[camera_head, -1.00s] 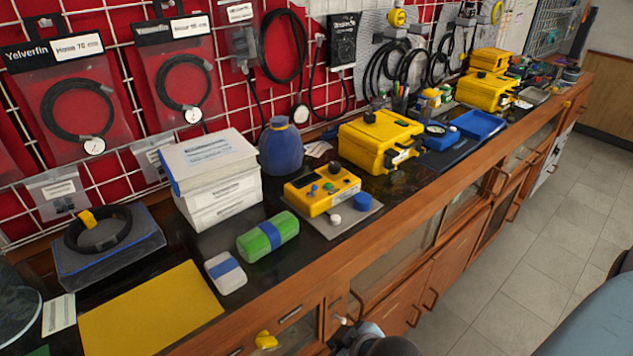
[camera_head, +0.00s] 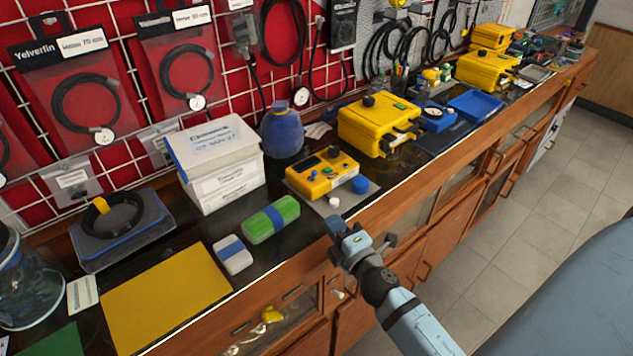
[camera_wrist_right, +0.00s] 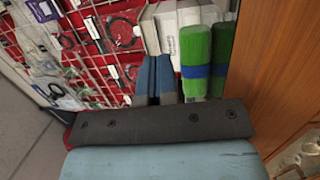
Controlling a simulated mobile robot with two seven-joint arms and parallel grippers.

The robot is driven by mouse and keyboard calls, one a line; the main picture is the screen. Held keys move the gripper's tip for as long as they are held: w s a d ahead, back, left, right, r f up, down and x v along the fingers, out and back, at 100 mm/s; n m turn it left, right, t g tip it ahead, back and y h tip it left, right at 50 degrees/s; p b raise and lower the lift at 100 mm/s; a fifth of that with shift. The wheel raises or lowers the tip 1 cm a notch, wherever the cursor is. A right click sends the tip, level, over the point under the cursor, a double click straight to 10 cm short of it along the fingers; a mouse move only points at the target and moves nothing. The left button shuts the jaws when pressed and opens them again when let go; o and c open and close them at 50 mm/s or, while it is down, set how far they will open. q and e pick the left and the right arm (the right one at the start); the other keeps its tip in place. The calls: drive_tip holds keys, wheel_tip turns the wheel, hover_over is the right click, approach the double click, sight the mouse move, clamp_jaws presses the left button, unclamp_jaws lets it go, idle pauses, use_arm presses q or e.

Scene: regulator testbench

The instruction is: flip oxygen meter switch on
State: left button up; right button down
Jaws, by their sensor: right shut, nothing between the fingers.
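A yellow meter box (camera_head: 322,174) with a small dark display and several small knobs sits on a grey plate on the dark bench top. It looks like the oxygen meter, but its labels and switch state are too small to read. A blue round cap (camera_head: 360,184) and a white knob (camera_head: 334,202) are at its front. My right gripper (camera_head: 335,226) is in front of the bench edge, below and apart from the box. Its blue fingers (camera_wrist_right: 156,80) are together and empty in the wrist view. My left gripper is out of view.
A green block with a blue band (camera_head: 270,218) lies left of the gripper; it also shows in the wrist view (camera_wrist_right: 195,55). A white box stack (camera_head: 228,190), blue vase (camera_head: 282,134) and larger yellow case (camera_head: 372,122) stand around the meter. The aisle floor is clear.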

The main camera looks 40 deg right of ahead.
drive_tip(key=shift+w+r, duration=0.1)
drive_tip(key=shift+w, duration=0.2)
drive_tip(key=r+p, duration=0.1)
drive_tip(key=p, duration=0.2)
hover_over(315, 203)
drive_tip(key=s+a, duration=0.3)
drive_tip(key=shift+w+d, duration=0.9)
drive_tip(key=shift+d, duration=0.1)
drive_tip(key=shift+w+d, duration=0.4)
drive_tip(key=shift+d, duration=0.2)
drive_tip(key=shift+a+r+p, duration=0.15)
drive_tip(key=shift+r+p, duration=0.05)
drive_tip(key=shift+p, duration=0.55)
drive_tip(key=shift+d+f+g+p, duration=0.15)
drive_tip(key=shift+d+g+p, duration=0.05)
drive_tip(key=shift+g+p, duration=0.1)
drive_tip(key=shift+w+a, duration=0.1)
drive_tip(key=shift+a, duration=0.05)
